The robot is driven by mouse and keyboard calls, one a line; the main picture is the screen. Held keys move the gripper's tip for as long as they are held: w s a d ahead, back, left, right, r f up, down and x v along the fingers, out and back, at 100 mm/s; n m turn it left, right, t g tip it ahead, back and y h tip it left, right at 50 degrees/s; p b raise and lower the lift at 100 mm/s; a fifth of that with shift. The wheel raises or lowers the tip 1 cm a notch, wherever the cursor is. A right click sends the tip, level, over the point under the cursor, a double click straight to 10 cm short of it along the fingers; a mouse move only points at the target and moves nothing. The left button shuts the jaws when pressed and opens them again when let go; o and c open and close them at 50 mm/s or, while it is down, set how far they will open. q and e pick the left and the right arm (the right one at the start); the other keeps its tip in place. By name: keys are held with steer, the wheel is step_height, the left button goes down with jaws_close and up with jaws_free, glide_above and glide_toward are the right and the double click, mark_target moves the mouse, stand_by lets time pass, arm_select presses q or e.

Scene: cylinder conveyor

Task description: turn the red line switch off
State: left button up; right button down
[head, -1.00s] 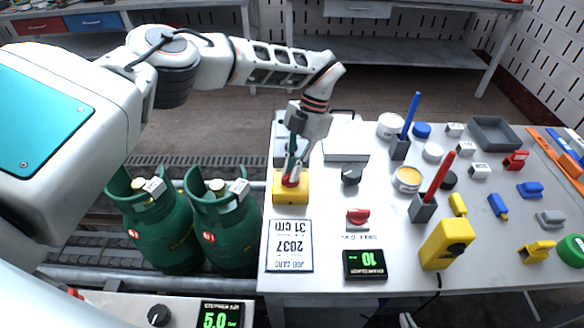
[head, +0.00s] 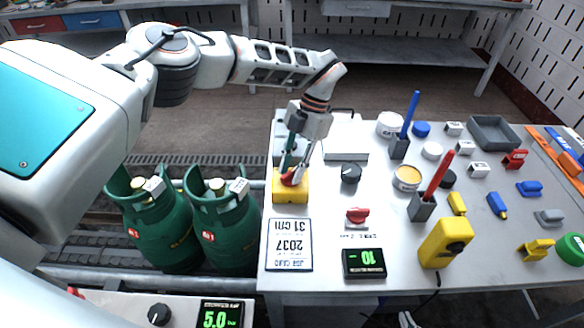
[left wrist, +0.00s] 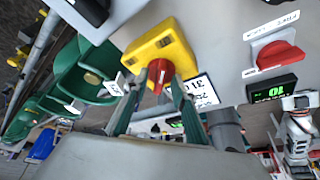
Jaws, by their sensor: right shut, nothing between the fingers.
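A yellow box (head: 291,188) with a red switch handle (head: 293,177) sits at the table's left edge. My left gripper (head: 290,168) points down over it, its green fingers on either side of the handle. In the left wrist view the fingers (left wrist: 158,92) reach around the red handle (left wrist: 160,74) and seem shut on it; the exact contact is hard to see. A second red knob (head: 357,215) with a label strip stands to the right; it also shows in the left wrist view (left wrist: 280,54). A white arm end (left wrist: 298,128), apparently my right gripper, is small there.
A job card (head: 290,245), a black dial (head: 351,172) and a green-lit display (head: 364,263) lie near the box. Green gas cylinders (head: 226,228) stand left of the table. A yellow device (head: 445,243) and pen holders stand to the right.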

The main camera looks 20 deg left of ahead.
arm_select(q)
steer(key=v, duration=1.2)
steer(key=shift+f, duration=0.1)
